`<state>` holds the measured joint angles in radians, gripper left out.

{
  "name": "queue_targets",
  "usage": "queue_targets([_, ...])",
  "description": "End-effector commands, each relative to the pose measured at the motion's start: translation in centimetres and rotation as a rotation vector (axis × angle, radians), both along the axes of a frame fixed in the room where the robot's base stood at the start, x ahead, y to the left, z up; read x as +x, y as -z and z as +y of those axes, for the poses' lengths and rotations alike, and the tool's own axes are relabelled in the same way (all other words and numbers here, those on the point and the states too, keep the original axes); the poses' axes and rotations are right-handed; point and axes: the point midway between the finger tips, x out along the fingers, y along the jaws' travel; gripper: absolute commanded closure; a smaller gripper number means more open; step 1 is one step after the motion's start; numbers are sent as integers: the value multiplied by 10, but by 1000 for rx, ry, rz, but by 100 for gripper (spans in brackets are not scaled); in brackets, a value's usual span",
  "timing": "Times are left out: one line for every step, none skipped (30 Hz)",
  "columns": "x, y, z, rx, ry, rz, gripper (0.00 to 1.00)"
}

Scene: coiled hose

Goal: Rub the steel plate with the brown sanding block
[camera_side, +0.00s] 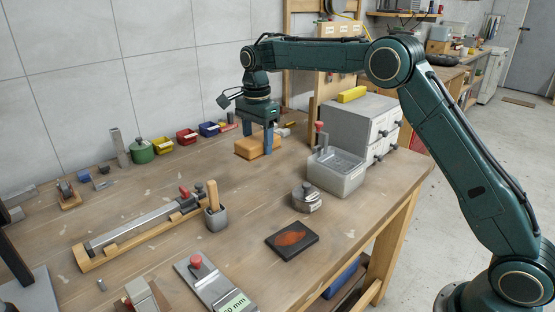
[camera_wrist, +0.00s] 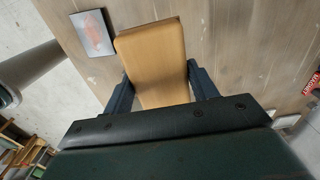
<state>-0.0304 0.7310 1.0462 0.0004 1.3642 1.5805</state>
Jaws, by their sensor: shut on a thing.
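The brown sanding block (camera_side: 258,147) is a light-brown oblong block near the back of the bench in the side view. My gripper (camera_side: 254,142) points down with one finger on each side of it, shut on it. In the wrist view the block (camera_wrist: 152,58) lies between the two fingers of my gripper (camera_wrist: 161,88). I cannot tell whether it touches the bench. The steel plate (camera_side: 280,244) is a dark square with a reddish-brown rusty patch, lying flat nearer the front edge. It also shows in the wrist view (camera_wrist: 80,25), apart from the block.
A lidded metal pot (camera_side: 307,198) and a grey open-topped box (camera_side: 340,178) stand between block and plate, to the right. A grey cup (camera_side: 216,218) with a wooden handle stands left. A grey drawer cabinet (camera_side: 350,125) is behind. Bare wood surrounds the plate's left side.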

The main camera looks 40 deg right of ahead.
Motion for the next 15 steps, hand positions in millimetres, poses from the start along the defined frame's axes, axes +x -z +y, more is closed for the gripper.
queue_targets([-6,2,2,0,-1,1,60])
queue_targets([-9,4,4,0,-2,2,60])
queue_targets([-13,7,5,0,-2,1,60])
queue_targets([-16,9,6,0,-2,2,60])
queue_targets([-19,10,7,0,-3,1,60])
queue_targets([-24,13,8,0,-2,1,60])
queue_targets([-27,15,9,0,-2,2,60])
queue_targets([-31,17,10,0,-2,1,60])
queue_targets([-36,20,11,0,-2,1,60])
queue_targets([-39,22,12,0,-1,1,60])
queue_targets([-43,24,13,0,-1,2,60])
queue_targets([-49,26,14,0,-1,1,60])
queue_targets([-53,28,15,0,-1,2,60])
queue_targets([-57,30,16,0,-1,1,60])
queue_targets([-62,33,17,0,-2,1,60])
